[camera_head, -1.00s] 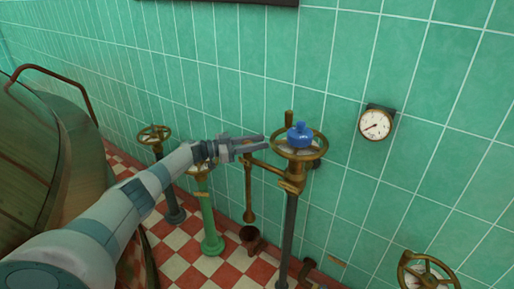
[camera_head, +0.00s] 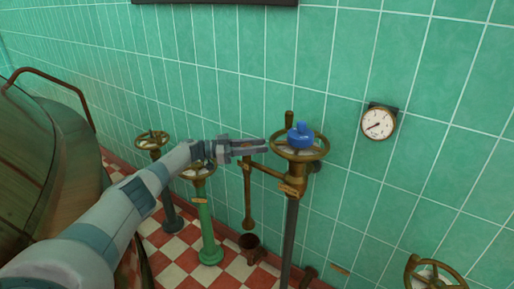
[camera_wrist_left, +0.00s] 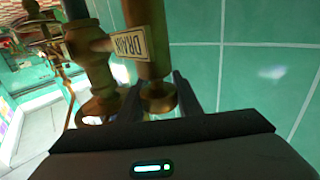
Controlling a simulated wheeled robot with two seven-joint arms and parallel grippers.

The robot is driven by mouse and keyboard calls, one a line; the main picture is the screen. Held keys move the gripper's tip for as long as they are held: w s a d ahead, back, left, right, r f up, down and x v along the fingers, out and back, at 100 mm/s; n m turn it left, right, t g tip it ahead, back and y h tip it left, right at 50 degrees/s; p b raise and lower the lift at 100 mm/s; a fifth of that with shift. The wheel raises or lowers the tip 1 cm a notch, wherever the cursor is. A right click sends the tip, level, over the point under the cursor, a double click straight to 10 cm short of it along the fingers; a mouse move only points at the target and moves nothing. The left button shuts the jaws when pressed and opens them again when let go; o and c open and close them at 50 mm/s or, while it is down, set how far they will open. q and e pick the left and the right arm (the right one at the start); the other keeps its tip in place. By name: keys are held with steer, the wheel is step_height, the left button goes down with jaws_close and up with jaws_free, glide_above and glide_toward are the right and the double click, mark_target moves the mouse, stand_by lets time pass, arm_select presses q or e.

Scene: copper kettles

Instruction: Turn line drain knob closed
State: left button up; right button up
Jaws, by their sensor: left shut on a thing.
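The drain knob (camera_wrist_left: 158,97) is a brass piece on the end of a brass stem, beside a tag reading DRAIN (camera_wrist_left: 124,46) in the left wrist view. It sits between the two fingers of my left gripper (camera_wrist_left: 157,95). In the head view my left gripper (camera_head: 258,146) reaches in from the left, its fingers around a small brown piece at the top of the thin drain pipe (camera_head: 247,190). The fingers hide most of the knob there. My right gripper is not in view.
A brass handwheel with a blue knob (camera_head: 300,135) stands close right of my left gripper. Other handwheels are at the left (camera_head: 152,139) and bottom right (camera_head: 432,275). A pressure gauge (camera_head: 379,123) hangs on the green tiled wall. A cup (camera_head: 250,245) sits below the pipe.

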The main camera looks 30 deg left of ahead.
arm_select(q)
steer(key=shift+r, duration=0.1)
steer(key=o, duration=1)
steer(key=shift+d, duration=0.1)
steer(key=shift+o, duration=0.2)
steer(key=b+v, duration=0.1)
steer(key=v, duration=1.6)
steer(key=shift+a+b, duration=0.25)
steer(key=shift+b, duration=0.05)
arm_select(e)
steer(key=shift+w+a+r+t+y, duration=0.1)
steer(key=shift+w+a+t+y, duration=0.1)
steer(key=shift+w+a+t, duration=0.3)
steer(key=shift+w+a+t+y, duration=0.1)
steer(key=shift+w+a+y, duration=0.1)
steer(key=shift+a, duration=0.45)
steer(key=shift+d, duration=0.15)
